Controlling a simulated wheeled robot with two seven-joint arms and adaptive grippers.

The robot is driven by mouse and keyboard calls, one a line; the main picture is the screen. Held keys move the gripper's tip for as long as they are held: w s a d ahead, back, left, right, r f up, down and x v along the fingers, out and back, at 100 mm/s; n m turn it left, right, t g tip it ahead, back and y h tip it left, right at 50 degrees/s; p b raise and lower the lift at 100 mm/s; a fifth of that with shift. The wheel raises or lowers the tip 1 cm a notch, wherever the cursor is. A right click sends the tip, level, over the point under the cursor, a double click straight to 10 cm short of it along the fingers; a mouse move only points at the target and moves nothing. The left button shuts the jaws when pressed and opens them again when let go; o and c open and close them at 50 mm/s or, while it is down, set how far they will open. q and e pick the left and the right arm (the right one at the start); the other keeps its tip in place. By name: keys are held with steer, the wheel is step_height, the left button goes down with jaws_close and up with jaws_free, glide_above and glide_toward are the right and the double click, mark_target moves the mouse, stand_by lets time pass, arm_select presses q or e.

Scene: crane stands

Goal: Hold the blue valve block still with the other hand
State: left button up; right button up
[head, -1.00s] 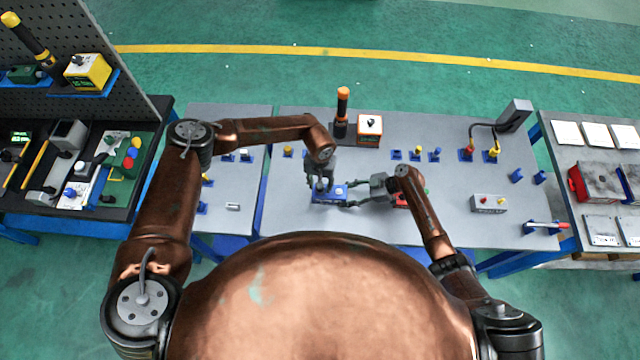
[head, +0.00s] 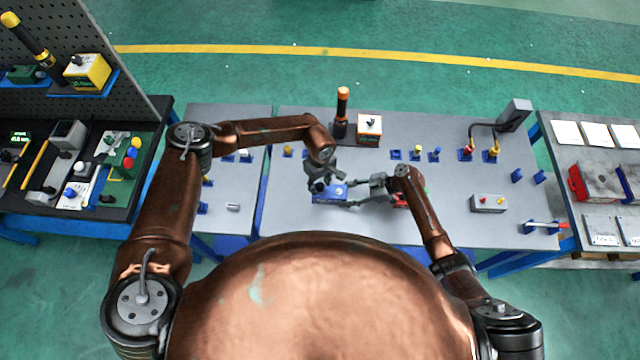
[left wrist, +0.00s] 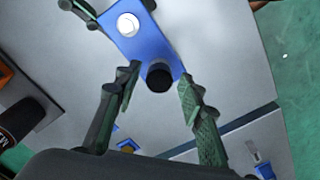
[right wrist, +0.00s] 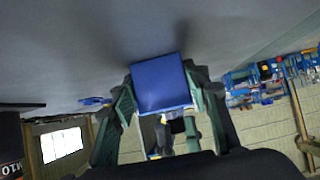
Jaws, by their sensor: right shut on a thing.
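The blue valve block (head: 330,194) lies on the grey bench in front of me. In the left wrist view the block (left wrist: 148,47) carries a white round cap (left wrist: 128,24) and a black knob (left wrist: 159,78). My right gripper (head: 350,204) is shut on the block from the right; in the right wrist view its fingers flank the blue end face (right wrist: 162,84). My left gripper (head: 317,187) is above the block's left end. Its fingers stand apart on both sides of the black knob, with gaps visible.
A red item (head: 400,201) lies partly hidden under my right arm. A black and orange cylinder (head: 342,112) and an orange-white box (head: 369,129) stand behind the block. A grey box (head: 488,203) with small knobs is at the right. The bench between is mostly clear.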

arm_select(q)
steer(key=n, duration=0.7)
steer(key=shift+c, duration=0.5)
jaws_close()
stand_by(0.3)
steer(key=m, duration=0.4)
steer(key=shift+m, duration=0.4)
steer(key=shift+w+m, duration=0.1)
steer(key=shift+m, duration=0.4)
steer(key=m, duration=0.4)
